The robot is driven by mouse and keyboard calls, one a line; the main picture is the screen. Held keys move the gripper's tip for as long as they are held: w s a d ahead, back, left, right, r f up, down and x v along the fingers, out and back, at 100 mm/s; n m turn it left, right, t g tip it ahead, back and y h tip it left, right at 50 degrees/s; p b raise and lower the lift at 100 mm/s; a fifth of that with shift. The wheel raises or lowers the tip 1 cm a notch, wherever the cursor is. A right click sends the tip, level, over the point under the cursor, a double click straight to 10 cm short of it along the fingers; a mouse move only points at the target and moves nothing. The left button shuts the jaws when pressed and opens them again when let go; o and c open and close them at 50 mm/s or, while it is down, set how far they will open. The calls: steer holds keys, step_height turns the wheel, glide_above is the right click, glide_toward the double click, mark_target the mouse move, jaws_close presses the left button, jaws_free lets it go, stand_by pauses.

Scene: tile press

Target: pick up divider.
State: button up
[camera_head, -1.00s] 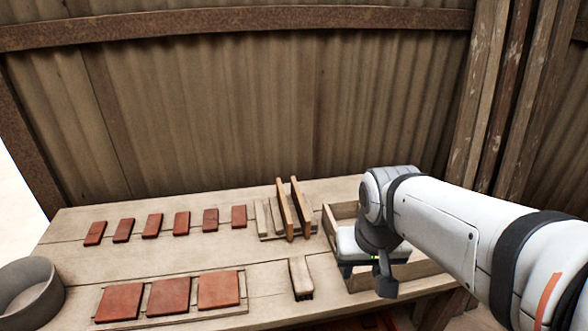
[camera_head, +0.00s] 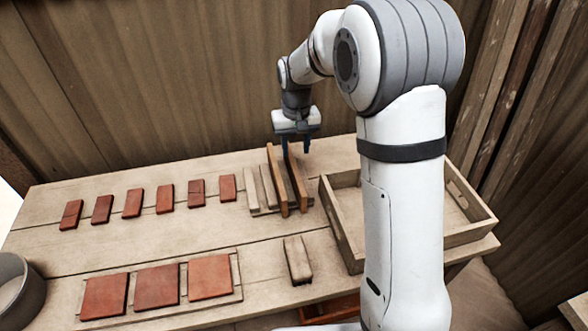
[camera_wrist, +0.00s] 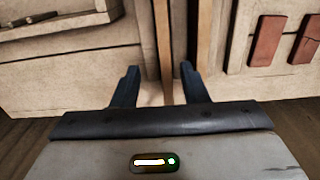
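Two thin upright wooden boards, which look like dividers, stand in a small slotted rack (camera_head: 262,212): a left one (camera_head: 276,182) and a right one (camera_head: 298,186). My gripper (camera_head: 296,147) is over the rack's far end, pointing down, open and empty. In the wrist view my gripper (camera_wrist: 160,82) has its fingers spread with the right divider (camera_wrist: 162,45) in the gap between them. The left divider (camera_wrist: 204,45) passes just outside the other finger. Contact between fingers and board cannot be told.
An open wooden tray (camera_head: 342,226) stands right of the rack, partly hidden by my arm. A brush-like block (camera_head: 298,260) lies in front. Several small red tiles (camera_head: 133,203) line the left, with larger tiles (camera_head: 157,286) on a board in front. A grey bowl (camera_head: 18,290) is at the left edge.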

mark_target(294, 165)
steer(key=f, duration=0.4)
steer(key=f+p, duration=0.1)
steer(key=f, duration=0.2)
steer(key=shift+s+a, duration=0.3)
steer(key=shift+s, duration=0.1)
steer(key=shift+c, duration=0.3)
steer(key=shift+r, duration=0.1)
jaws_close()
